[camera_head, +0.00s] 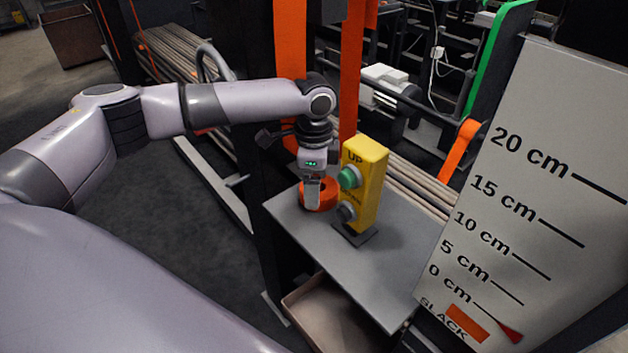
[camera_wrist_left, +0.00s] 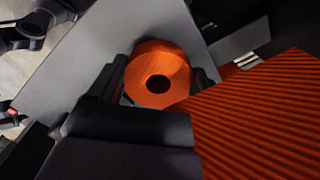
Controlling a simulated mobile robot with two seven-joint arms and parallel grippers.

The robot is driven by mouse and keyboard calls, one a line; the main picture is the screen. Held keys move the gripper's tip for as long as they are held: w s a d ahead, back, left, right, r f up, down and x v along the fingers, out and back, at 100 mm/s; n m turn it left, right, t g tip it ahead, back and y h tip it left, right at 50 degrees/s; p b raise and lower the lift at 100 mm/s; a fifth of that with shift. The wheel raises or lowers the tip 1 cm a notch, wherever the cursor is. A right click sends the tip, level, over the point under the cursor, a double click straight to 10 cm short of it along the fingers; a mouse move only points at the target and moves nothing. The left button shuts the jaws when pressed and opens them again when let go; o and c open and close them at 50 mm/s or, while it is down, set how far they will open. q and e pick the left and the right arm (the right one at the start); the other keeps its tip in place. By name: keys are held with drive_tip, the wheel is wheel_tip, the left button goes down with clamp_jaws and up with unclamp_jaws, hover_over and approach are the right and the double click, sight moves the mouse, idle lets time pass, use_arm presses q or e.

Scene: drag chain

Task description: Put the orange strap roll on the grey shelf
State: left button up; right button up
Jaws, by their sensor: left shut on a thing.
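The orange strap roll (camera_head: 327,197) is at the left part of the grey shelf (camera_head: 385,270), beside the yellow button box. My left gripper (camera_head: 313,200) reaches down over the roll and is shut on it. In the left wrist view the roll (camera_wrist_left: 160,75) shows its round face and dark centre hole between the two fingers (camera_wrist_left: 163,90). The grey shelf (camera_wrist_left: 100,75) lies behind it in that view. I cannot tell whether the roll touches the shelf or hangs just above it. My right gripper is not in view.
A yellow button box (camera_head: 368,185) with a green and a dark button stands on the shelf close to the roll. Orange straps (camera_head: 290,45) hang behind my left arm. A bin (camera_head: 325,315) is below the shelf. A centimetre scale board (camera_head: 540,170) stands at right. The shelf's front right is clear.

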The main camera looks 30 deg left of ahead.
use_arm(q)
drive_tip(key=o, duration=1.1)
wheel_tip(320, 180, up, 12)
drive_tip(key=shift+r, duration=0.1)
drive_tip(key=shift+s, duration=0.1)
